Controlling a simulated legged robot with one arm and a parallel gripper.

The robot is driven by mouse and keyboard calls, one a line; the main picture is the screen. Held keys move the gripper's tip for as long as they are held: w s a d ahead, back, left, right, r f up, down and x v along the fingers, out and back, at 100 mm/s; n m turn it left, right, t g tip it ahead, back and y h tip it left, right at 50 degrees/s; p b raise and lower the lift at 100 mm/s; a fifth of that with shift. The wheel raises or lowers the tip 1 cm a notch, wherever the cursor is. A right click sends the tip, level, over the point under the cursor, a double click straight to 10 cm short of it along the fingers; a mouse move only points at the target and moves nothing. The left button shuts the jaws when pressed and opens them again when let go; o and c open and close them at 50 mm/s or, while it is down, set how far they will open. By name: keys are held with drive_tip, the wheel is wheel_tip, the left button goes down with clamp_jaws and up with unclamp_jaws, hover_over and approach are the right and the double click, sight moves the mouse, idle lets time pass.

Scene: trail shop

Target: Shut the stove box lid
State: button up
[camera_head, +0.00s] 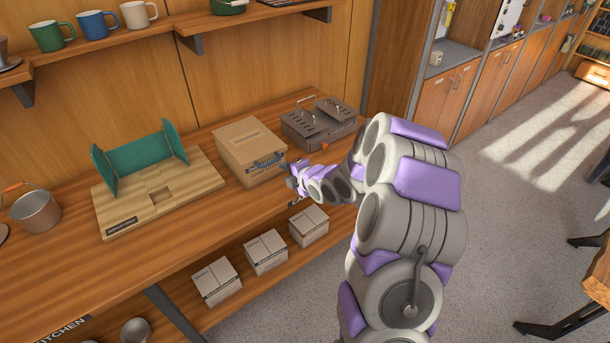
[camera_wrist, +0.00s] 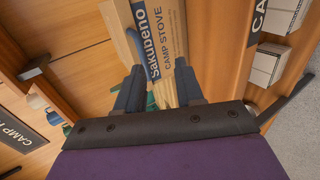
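The stove box (camera_head: 243,142) is a tan cardboard carton on the wooden counter. Its top looks flat and closed in the head view, but I cannot tell whether the lid is fully down. Its front carries a dark blue label, which reads "Sakubeno Camp Stove" in the wrist view (camera_wrist: 153,42). My gripper (camera_head: 290,174) is at the box's front right, close to it; contact is unclear. In the wrist view my gripper (camera_wrist: 160,75) has its two dark fingers apart, with the box beyond them and nothing clearly held.
A grey camp stove (camera_head: 318,122) stands right of the box. A wooden board with a green folding screen (camera_head: 150,155) lies to the left, beside a metal pot (camera_head: 36,212). Small cartons (camera_head: 266,251) sit on the lower shelf. Mugs (camera_head: 95,24) stand on the upper shelf.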

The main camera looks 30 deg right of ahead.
drive_tip(key=p+v, duration=0.1)
drive_tip(key=v, duration=1)
drive_tip(key=shift+p, duration=0.35)
drive_tip(key=shift+w+a+r, duration=0.1)
drive_tip(key=shift+r, duration=0.05)
drive_tip(key=s+a+r+m+g, duration=0.3)
drive_tip(key=s+a+m+g, duration=0.1)
drive_tip(key=s, duration=0.8)
drive_tip(key=s+a+r+m+g+h, duration=0.1)
drive_tip(key=s+a+r+m+g, duration=0.2)
drive_tip(key=s+m, duration=0.6)
drive_tip(key=s+a+r+m+g+h, duration=0.1)
drive_tip(key=s+a+r+m+g, duration=0.2)
drive_tip(key=s+a+m+g, duration=0.4)
drive_tip(key=s+a, duration=0.1)
drive_tip(key=s, duration=0.8)
drive_tip(key=shift+s, duration=0.3)
